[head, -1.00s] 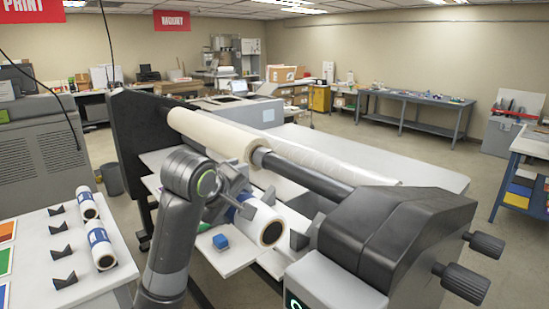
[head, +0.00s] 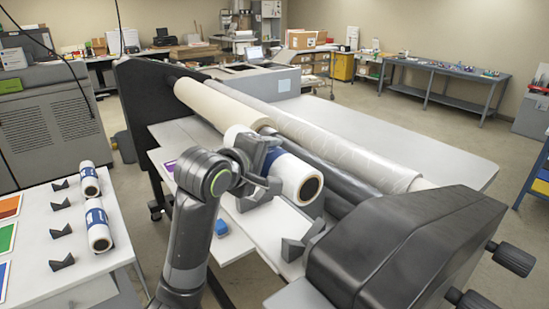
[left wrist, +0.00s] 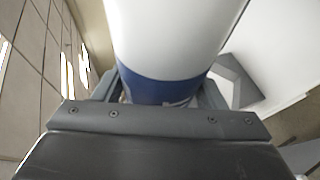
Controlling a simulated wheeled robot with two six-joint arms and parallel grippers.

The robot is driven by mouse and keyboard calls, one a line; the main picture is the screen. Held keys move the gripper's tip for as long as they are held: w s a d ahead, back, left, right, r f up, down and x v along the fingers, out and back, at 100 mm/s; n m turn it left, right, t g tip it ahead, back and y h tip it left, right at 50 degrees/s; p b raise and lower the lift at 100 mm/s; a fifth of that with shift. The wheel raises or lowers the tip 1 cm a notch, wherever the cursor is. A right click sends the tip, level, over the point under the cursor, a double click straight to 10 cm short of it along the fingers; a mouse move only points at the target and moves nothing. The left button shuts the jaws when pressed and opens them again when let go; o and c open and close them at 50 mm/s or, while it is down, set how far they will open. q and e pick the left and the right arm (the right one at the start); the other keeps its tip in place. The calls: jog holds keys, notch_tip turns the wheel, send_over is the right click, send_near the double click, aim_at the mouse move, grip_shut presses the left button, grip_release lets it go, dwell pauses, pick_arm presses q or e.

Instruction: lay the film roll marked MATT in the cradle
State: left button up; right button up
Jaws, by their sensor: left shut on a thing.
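A white film roll with a blue band (head: 292,174) is in my left gripper (head: 262,165); its label is too small to read. The roll is tilted in the head view, its open core end facing front right, raised above the machine's white shelf. It fills the upper middle of the left wrist view (left wrist: 175,40), with the jaws (left wrist: 160,95) closed at its blue band. A dark V-shaped cradle block (head: 296,246) stands on the shelf below and in front of the roll's end, apart from it. A grey block (left wrist: 238,85) shows beside the roll in the left wrist view. My right gripper is out of view.
Two other rolls (head: 90,180) (head: 99,228) and several V-blocks sit on the left table.

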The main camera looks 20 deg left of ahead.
pick_arm(q)
jog(key=shift+w+f, duration=0.1)
jog(key=shift+f, duration=0.4)
jog(key=shift+w+d+f, duration=0.15)
jog(key=shift+w+f, duration=0.05)
jog(key=shift+f, duration=0.05)
jog(key=shift+w+f, duration=0.1)
jog(key=shift+f, duration=0.55)
jog(key=shift+s+f, duration=0.2)
jog(key=shift+f, duration=0.55)
notch_tip(320, 180, down, 3)
jog(key=shift+w+f, duration=0.1)
jog(key=shift+f, duration=0.05)
jog(key=shift+f+b, duration=0.45)
jog(key=shift+f, duration=0.5)
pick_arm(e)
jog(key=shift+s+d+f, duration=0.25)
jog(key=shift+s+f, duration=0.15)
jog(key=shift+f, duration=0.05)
pick_arm(q)
jog(key=o, duration=1.4)
